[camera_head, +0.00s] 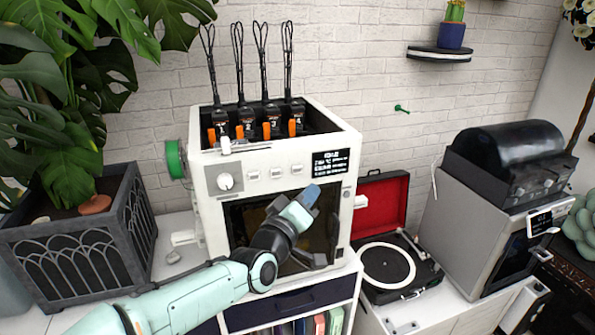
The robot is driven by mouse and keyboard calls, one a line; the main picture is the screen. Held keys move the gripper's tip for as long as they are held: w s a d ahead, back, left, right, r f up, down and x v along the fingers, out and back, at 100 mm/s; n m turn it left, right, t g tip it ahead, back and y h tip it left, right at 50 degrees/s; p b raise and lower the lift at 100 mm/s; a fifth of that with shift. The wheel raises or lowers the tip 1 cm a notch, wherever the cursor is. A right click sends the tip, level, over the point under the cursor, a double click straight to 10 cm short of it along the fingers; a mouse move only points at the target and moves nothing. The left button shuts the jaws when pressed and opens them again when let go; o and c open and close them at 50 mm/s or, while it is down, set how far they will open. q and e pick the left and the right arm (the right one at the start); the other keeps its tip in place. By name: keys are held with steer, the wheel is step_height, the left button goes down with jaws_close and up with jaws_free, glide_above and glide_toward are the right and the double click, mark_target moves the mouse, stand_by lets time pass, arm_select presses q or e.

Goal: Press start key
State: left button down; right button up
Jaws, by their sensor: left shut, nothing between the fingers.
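A white 3D-printer-like machine (350,140) stands on a white cabinet. I cannot read which key is the start key. My left gripper (312,191) is shut and empty. It appears in front of the machine's dark window, below and right of the keys and just below the screen. I see no contact with a key. The arm hides part of the window. My right gripper is not in view.
Numbered black units (270,121) with cable loops stand on top of the machine. A green spool (175,160) is on its left side. A planter (75,240) with a large plant stands left. A record player (388,262) and a grey machine (462,225) stand right.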

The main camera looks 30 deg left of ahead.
mark_target(297, 170)
arm_select(q)
steer(key=shift+w+a, duration=1)
steer(key=shift+a, duration=0.15)
steer(key=shift+w+a, duration=0.95)
steer(key=shift+a, duration=0.2)
steer(key=shift+w, duration=0.1)
steer(key=shift+w+a+f+b, duration=0.1)
steer(key=shift+w+a+b, duration=0.1)
steer(key=shift+a+b, duration=0.1)
steer(key=shift+w+a, duration=0.2)
steer(key=shift+a, duration=0.1)
stand_by(0.9)
steer(key=shift+s+d+b, duration=0.3)
steer(key=shift+d+b, duration=0.1)
steer(key=shift+b, duration=0.2)
steer(key=shift+s+d, duration=0.2)
steer(key=shift+d, duration=0.05)
